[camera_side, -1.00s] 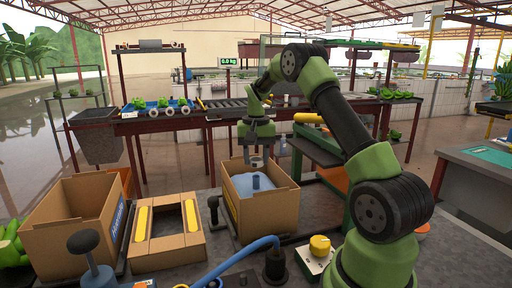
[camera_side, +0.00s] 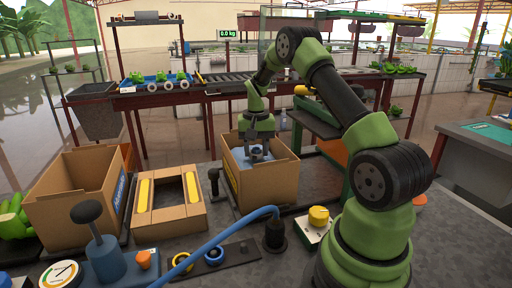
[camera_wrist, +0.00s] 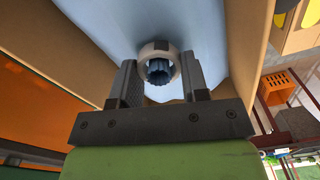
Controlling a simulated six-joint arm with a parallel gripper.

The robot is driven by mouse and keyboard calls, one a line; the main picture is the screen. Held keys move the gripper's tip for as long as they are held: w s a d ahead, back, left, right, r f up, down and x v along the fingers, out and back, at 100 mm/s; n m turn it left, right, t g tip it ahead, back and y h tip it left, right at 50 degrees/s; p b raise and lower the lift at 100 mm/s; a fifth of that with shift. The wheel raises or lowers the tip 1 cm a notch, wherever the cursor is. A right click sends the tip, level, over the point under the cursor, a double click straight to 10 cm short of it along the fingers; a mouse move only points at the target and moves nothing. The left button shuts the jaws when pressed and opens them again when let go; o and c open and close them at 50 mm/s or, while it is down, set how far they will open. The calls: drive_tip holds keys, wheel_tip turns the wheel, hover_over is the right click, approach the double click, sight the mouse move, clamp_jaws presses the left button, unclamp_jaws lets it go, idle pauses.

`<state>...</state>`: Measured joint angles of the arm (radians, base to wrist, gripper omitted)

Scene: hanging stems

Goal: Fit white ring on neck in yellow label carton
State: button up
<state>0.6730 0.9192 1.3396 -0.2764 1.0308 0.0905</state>
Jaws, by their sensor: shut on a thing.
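The carton with the yellow label (camera_side: 275,188) stands right of centre in the side view, with a pale blue bag (camera_wrist: 208,25) inside it. A dark blue ribbed neck (camera_wrist: 159,72) rises from the bag. The white ring (camera_wrist: 176,70) appears around the neck in the wrist view; how far down it sits is hard to tell. My gripper (camera_side: 257,147) reaches down into the carton's open top. In the wrist view my gripper (camera_wrist: 160,78) is shut on the ring, one finger on each side. The fingers partly hide the ring in the side view.
An open carton with a blue label (camera_side: 70,205) and a low carton frame with yellow bars (camera_side: 168,207) stand to the left. A blue hose (camera_side: 225,238) crosses the front. A dark strip with yellow and blue rings (camera_side: 215,256) lies near it. Carton walls surround my gripper closely.

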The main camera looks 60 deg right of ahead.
drive_tip(key=shift+f, duration=0.6)
idle(0.8)
drive_tip(key=o, duration=1.5)
drive_tip(key=shift+o, duration=0.2)
drive_tip(key=shift+r, duration=0.15)
drive_tip(key=shift+r, duration=1.35)
drive_tip(key=shift+r, duration=0.1)
drive_tip(key=shift+r, duration=4.2)
